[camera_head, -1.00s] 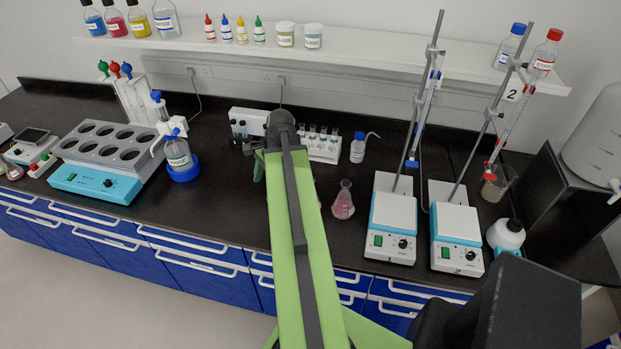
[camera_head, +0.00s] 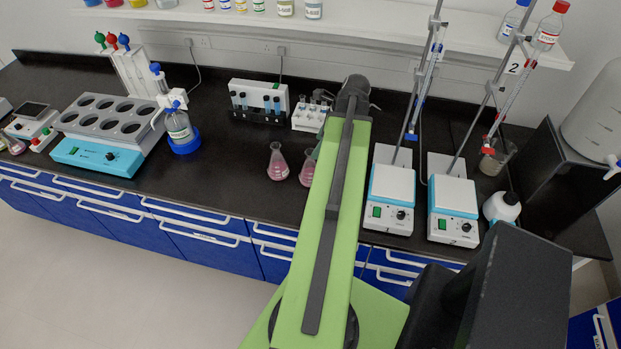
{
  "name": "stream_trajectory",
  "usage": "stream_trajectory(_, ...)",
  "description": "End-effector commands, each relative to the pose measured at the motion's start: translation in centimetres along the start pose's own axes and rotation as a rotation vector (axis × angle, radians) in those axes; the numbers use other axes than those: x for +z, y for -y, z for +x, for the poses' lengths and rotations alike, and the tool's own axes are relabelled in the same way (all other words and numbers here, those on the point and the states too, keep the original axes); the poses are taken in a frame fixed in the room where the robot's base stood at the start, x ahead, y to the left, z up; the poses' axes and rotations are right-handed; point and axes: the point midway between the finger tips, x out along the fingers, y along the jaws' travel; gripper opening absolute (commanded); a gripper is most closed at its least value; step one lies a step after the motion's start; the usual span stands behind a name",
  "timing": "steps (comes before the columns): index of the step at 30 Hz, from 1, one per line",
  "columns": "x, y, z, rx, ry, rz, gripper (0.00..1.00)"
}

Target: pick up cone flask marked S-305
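Two cone flasks with pink liquid stand upright on the black bench in the middle: a left flask (camera_head: 278,164) in full view and a right flask (camera_head: 307,170) beside my green arm, partly covered by it. No marking can be read on either, so I cannot tell which is S-305.
Racks of tubes (camera_head: 258,106) stand behind the flasks. Two stirrer plates (camera_head: 392,190) with burette stands are to the right of my arm. A grey block with round wells (camera_head: 110,128) and a blue-based bottle (camera_head: 180,128) stand left. The bench front left of the flasks is clear.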

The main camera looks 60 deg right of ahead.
Motion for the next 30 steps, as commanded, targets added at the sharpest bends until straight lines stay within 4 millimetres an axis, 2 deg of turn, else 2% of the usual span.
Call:
stream_trajectory(1,-0.4,0.0,2.2,0.0,0.0,-0.001,0.7)
stream_trajectory(6,-0.3,0.0,5.3,0.0,0.0,-0.002,0.7)
stream_trajectory(14,0.0,0.0,5.8,-0.001,0.0,0.0,0.7)
stream_trajectory(23,0.1,0.0,10.6,0.0,0.0,-0.001,0.7)
stream_trajectory(30,0.4,0.0,10.5,0.0,0.0,-0.001,0.7)
